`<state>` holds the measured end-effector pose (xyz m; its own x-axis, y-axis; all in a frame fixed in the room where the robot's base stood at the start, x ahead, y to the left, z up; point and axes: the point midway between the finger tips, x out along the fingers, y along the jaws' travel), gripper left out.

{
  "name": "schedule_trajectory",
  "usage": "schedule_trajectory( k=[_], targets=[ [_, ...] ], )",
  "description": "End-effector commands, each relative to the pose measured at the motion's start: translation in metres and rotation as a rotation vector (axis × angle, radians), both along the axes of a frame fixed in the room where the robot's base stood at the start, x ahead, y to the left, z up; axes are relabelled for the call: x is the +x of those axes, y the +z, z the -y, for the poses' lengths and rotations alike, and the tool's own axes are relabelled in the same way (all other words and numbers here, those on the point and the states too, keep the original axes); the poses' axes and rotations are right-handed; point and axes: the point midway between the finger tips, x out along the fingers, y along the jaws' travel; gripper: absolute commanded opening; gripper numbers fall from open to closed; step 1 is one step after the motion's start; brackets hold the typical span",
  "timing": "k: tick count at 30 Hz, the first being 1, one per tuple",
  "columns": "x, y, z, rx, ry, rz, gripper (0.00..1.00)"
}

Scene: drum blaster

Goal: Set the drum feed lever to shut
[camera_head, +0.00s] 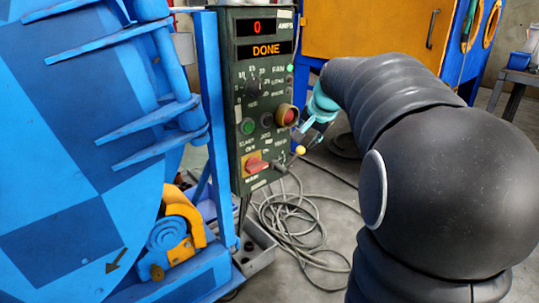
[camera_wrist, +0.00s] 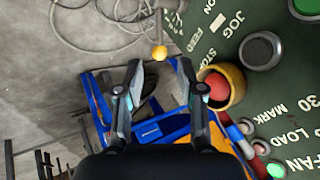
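The lever with a yellow ball knob (camera_head: 300,150) sticks out from the lower right of the dark green control panel (camera_head: 240,105). Its shaft rises toward the right from a pivot low on the panel. In the wrist view the yellow knob (camera_wrist: 159,53) lies just beyond my fingertips, roughly centred between them, with no clear contact. My gripper (camera_head: 318,118) is beside the panel's right edge, above the knob. In the wrist view my gripper (camera_wrist: 160,75) is open and empty. The lever's shut marking is not readable.
A red stop button in a yellow collar (camera_head: 287,115) is close to my gripper; it also shows beside the right finger (camera_wrist: 217,87). A red switch (camera_head: 257,163) is left of the lever. Displays read 0 and DONE. Coiled cable (camera_head: 300,225) lies on the floor.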

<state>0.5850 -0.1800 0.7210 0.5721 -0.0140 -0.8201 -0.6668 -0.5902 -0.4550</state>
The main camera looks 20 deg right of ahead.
Motion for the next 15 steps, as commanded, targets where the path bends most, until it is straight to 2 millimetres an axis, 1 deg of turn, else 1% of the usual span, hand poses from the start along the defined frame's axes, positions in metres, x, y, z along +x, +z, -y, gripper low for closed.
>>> schedule_trajectory(
  k=[1,3,8,15],
  targets=[
    [0.005,-0.002,0.006,0.008,-0.014,0.003,0.38],
    [0.008,-0.004,0.01,0.015,-0.025,0.006,0.38],
    [0.017,-0.016,0.012,0.018,-0.029,0.004,0.38],
    [0.041,-0.051,0.012,0.017,-0.027,0.003,0.38]
  ],
)
